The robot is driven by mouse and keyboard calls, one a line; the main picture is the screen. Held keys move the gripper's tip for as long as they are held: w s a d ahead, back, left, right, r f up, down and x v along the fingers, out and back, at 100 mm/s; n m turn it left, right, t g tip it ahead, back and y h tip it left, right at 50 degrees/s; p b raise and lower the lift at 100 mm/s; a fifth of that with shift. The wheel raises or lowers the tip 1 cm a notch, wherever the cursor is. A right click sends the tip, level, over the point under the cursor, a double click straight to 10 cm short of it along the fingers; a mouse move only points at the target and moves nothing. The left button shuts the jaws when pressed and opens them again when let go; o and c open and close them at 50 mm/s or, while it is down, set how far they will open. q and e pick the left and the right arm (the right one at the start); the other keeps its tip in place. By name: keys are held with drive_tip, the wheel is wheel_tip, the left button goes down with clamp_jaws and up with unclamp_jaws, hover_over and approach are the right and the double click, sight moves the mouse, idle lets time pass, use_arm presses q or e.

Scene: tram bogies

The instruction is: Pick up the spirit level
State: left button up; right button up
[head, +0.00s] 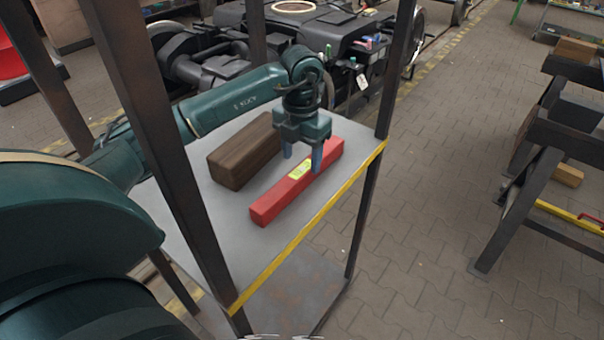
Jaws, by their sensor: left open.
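The spirit level is a red bar (275,203) with a yellow-green patch near its middle. It lies slantwise on the grey shelf top (215,255), near the yellow-striped edge. My left gripper (302,160) points down over the level, right by the yellow-green patch. It is open, one finger towards the far side and one towards the near side of the bar. I cannot tell whether the fingers touch it. The gripper hides part of the level's far half. My right gripper is not in view.
A brown wooden block (240,155) lies beside the level, to its left. Dark rusty posts (160,130) rise at the shelf's corners. A black bogie (330,35) stands behind. A dark trestle (530,190) stands at right, with clear paving between.

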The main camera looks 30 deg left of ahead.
sight(302, 169)
use_arm(q)
drive_tip(key=shift+w+a+f+p, duration=0.1)
drive_tip(key=shift+f+p, duration=0.1)
drive_tip(key=shift+f, duration=0.7)
drive_tip(key=shift+w+d+f+p, duration=0.1)
drive_tip(key=shift+f+p, duration=0.1)
drive_tip(key=shift+f, duration=0.7)
drive_tip(key=shift+w+a+f+p, duration=0.1)
drive_tip(key=shift+f+p, duration=0.1)
drive_tip(key=shift+f, duration=0.7)
drive_tip(key=shift+c, duration=0.5)
drive_tip(key=c, duration=1.2)
